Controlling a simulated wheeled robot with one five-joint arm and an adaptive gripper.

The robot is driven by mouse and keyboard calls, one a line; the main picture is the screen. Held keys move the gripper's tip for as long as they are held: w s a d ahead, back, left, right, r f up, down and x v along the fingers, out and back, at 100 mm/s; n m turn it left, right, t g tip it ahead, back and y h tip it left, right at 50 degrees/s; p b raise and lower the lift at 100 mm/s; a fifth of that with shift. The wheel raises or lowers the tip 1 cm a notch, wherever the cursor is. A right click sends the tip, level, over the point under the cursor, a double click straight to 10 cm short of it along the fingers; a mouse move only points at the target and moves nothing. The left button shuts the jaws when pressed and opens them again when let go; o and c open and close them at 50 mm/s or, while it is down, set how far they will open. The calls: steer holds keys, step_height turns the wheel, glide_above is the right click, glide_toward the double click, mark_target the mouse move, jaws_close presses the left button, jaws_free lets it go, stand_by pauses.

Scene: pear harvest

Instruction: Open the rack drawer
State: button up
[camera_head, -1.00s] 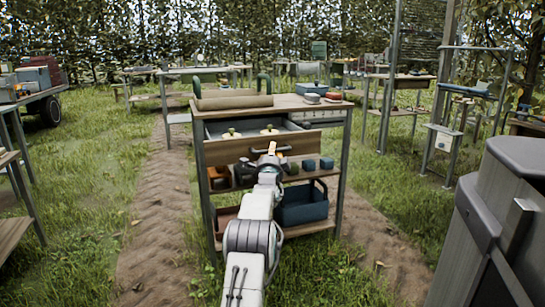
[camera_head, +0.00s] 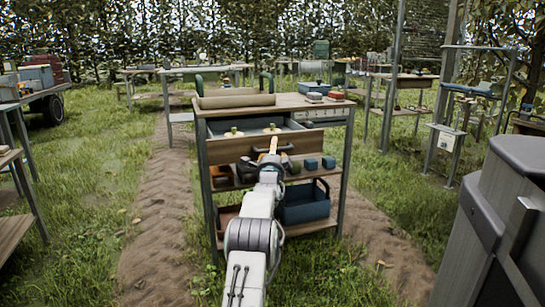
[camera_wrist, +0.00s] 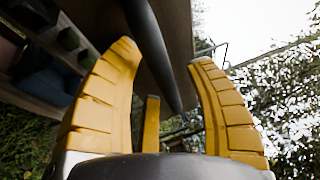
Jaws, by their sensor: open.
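The rack (camera_head: 207,180) is a wooden-topped bench with grey legs. Its drawer (camera_head: 230,151) stands pulled out, with its wooden front forward and the grey inside showing. Two small yellow-green items on pale discs sit in it. My gripper (camera_head: 272,150) is at the drawer front, by the dark handle (camera_head: 286,150). In the wrist view, the dark bar handle (camera_wrist: 155,55) runs between the spread yellow fingers of my gripper (camera_wrist: 162,75). The fingers are open; I cannot tell whether they touch the bar.
Below the drawer, a shelf holds small blocks (camera_head: 311,164) and the bottom shelf a blue crate (camera_head: 303,205). A rolled mat (camera_head: 236,100) lies on the top. A dark grey cabinet-like body (camera_head: 500,220) fills the right foreground. Grass and a dirt path lie left.

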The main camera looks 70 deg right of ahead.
steer(key=v, duration=1.2)
stand_by(0.5)
stand_by(0.6)
